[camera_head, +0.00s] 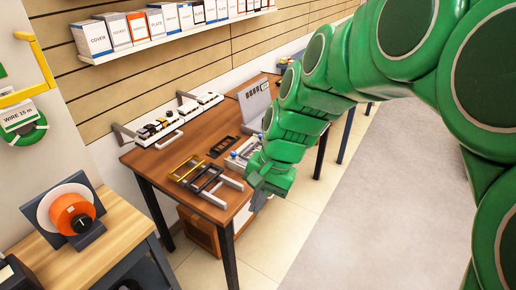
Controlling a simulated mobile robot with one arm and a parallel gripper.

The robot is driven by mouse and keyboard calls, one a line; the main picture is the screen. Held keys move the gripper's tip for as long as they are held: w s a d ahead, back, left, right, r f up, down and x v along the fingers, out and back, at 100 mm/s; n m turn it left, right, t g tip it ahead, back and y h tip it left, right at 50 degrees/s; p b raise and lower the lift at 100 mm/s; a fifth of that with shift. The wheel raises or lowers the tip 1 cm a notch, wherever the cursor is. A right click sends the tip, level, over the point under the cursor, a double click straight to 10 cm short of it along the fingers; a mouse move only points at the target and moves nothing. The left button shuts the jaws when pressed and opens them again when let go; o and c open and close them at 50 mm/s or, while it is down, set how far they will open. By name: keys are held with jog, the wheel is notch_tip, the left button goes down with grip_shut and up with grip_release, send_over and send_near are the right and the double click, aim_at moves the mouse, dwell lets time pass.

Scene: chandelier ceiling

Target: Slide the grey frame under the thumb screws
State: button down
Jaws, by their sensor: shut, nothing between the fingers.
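Several small frames lie on the wooden table (150,160). A light grey piece (232,184), apparently the grey frame, lies near the front edge beside a dark frame (205,179). A brass-coloured frame (186,168) lies left of the dark one. Behind them is a pale fixture (237,160) with small blue knobs, which may be the thumb screws; my arm hides its right part. My gripper (259,201) points down at the table's right edge, right of the grey piece and apart from it. It is shut and empty; its fingertips are small and dark here.
Another black frame (223,147) lies behind the others. White rail-like holders (165,130) and an upright grey panel (254,101) stand at the back. A side table (115,214) holds an orange spool (72,213). The floor (375,190) at right is clear.

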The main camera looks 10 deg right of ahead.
jog(key=w+d+f+m+t+y, duration=0.2)
jog(key=w+m, duration=0.3)
jog(key=w, duration=0.6)
jog(key=w+d+f+m+t+y, duration=0.1)
jog(key=w+d+f+m, duration=0.15)
jog(key=w+m, duration=0.6)
jog(key=w+d+f+m+t, duration=0.2)
jog(key=w+d+f+m, duration=0.2)
jog(key=w+d+f, duration=0.3)
jog(key=w+d+f+m+t, duration=0.2)
jog(key=w+d+f+m, duration=0.2)
jog(key=w+d, duration=0.4)
jog(key=shift+n, duration=0.25)
jog(key=x, duration=1.1)
jog(key=shift+r, duration=0.1)
jog(key=shift+w+a, duration=0.95)
jog(key=shift+w, duration=0.2)
jog(key=shift+w+a, duration=0.4)
jog(key=shift+a, duration=0.05)
